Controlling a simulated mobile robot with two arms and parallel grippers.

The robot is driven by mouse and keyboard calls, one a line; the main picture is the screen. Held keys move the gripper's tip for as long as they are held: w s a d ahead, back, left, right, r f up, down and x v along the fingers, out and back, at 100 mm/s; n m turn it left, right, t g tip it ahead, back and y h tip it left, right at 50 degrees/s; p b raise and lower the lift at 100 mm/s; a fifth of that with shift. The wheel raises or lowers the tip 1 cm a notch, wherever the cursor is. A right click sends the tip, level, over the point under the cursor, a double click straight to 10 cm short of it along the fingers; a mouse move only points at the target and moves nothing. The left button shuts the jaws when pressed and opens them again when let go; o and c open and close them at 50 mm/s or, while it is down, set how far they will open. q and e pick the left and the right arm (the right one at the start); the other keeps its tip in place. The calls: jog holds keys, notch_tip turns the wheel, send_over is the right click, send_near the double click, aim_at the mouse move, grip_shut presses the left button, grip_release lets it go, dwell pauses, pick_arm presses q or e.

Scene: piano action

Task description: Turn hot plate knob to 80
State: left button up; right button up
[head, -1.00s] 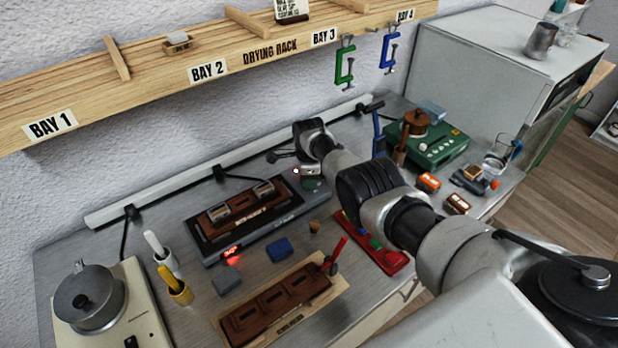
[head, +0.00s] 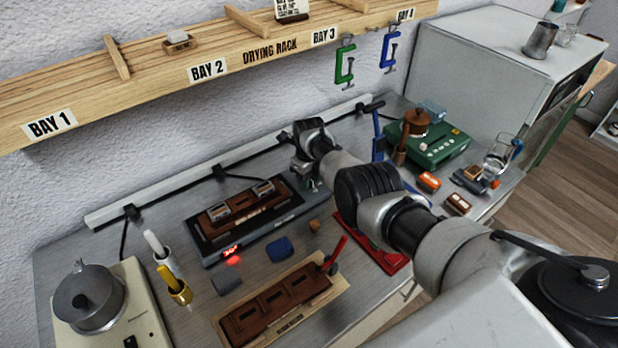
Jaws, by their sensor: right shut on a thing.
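The hot plate (head: 214,256) is a long dark grey unit on the bench with a lit red display (head: 231,250) at its left front corner. The digits are too small to read surely. A brown wooden piece with two metal-topped blocks (head: 240,203) lies on its top. My right gripper (head: 309,181) points down at the right end of the hot plate, shut on the knob there. The gripper and wrist hide most of the knob. My left gripper is out of view.
A brown wooden fixture (head: 275,312), a blue block (head: 279,248) and a grey block (head: 227,284) lie in front of the hot plate. A red tray (head: 384,258) lies under my right arm. A green device (head: 440,148) stands farther right. The drying rack (head: 150,85) runs along the wall.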

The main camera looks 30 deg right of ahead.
jog(key=shift+m, duration=0.7)
jog(key=o, duration=0.9)
jog(key=shift+o, duration=0.2)
jog(key=shift+r, duration=0.15)
jog(key=shift+r+p, duration=0.35)
jog(key=shift+r, duration=0.05)
notch_tip(320, 180, up, 4)
jog(key=shift+r+p, duration=0.2)
jog(key=shift+p, duration=0.75)
jog(key=shift+r, duration=2.7)
